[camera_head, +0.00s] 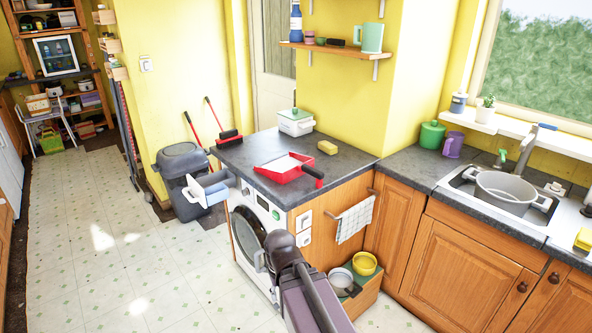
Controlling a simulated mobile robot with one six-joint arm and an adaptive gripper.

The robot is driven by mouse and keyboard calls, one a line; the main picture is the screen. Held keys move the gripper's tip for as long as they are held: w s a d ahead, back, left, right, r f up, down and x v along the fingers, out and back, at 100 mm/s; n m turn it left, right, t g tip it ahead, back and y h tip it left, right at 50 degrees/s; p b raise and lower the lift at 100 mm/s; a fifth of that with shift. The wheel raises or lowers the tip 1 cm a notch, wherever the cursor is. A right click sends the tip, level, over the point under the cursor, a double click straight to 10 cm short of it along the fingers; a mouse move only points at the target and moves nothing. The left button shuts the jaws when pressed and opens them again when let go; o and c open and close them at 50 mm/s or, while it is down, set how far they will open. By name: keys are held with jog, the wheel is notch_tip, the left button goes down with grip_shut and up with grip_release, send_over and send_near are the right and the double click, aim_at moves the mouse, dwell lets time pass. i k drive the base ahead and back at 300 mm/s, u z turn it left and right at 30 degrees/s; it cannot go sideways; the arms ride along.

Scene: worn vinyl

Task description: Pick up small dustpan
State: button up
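A small red dustpan (281,170) with a black handle (314,173) lies on the dark grey counter (240,157) above the washing machine. Its handle points right, toward the counter's front edge. Its pale inner face is turned up. Part of my dark arm rises from the bottom of the picture in front of the washing machine, below and apart from the dustpan. I cannot make out my gripper's fingers in this view.
A dark bin (185,176) is at left. The tiled floor at left is clear.

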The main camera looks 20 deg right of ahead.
aim_at(287, 168)
jog(key=u, duration=0.05)
jog(key=i, duration=1)
jog(key=z, duration=0.05)
